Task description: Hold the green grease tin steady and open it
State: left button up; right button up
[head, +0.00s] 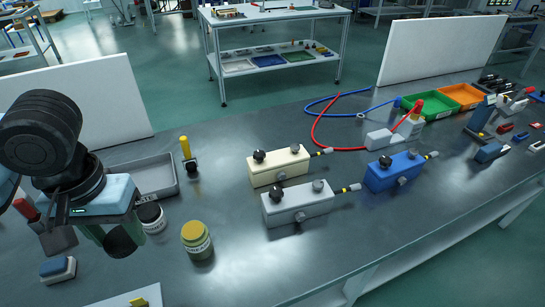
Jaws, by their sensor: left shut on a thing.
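The green grease tin (124,241) is dark green and shows at the lower left of the head view, under my left gripper (108,222). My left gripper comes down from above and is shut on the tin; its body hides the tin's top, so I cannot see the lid. I cannot tell whether the tin touches the table. My right gripper is not in view.
A white jar with a dark lid (151,217) stands close right of the gripper. A yellow-lidded jar (197,239) stands further right. A grey tray (152,176) lies behind. Several boxes with knobs, such as the cream one (279,167), occupy the middle. The front right table is clear.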

aim_at(196, 238)
jog(key=i+l+z, duration=0.2)
jog(key=l, duration=0.2)
jog(key=i+l+z, duration=0.15)
jog(key=l, duration=0.2)
jog(key=i+l+z, duration=0.2)
jog(key=i+l, duration=0.05)
jog(key=l, duration=0.05)
